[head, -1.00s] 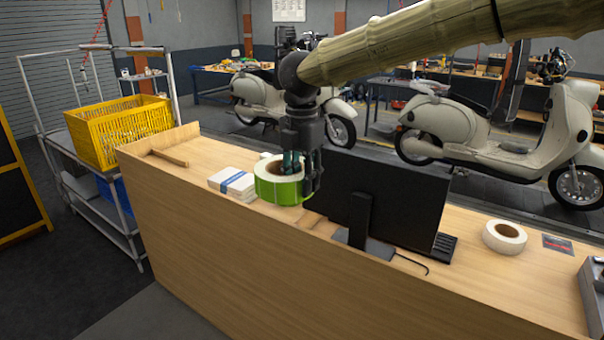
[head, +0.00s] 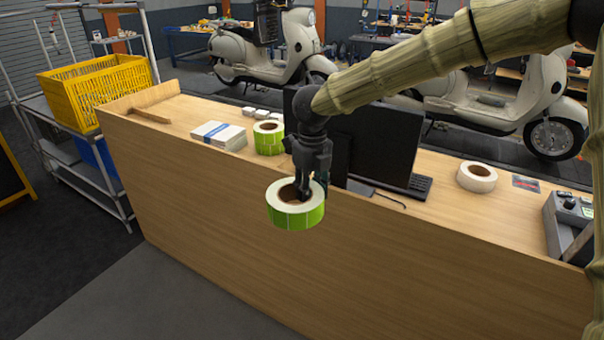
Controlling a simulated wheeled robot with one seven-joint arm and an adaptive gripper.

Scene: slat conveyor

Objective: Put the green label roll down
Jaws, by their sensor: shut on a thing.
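A green label roll (head: 297,214) with a white top face and a brown core hangs from my gripper (head: 304,194). My gripper points down, with its fingers at the roll's core and right-hand wall, shut on it. The roll appears in front of the counter's near side, overlapping the front panel in the picture; its exact height is hard to tell. A second green label roll (head: 268,138) stands on the counter (head: 215,168), behind and left of the held one, apart from it.
A stack of white cards with a blue band (head: 219,136) lies left of the standing roll. A dark monitor (head: 375,143) stands behind my gripper, with a keyboard (head: 411,187) beside it. A white roll (head: 477,176) and a grey device (head: 570,222) are further right. A yellow crate (head: 95,88) is at left.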

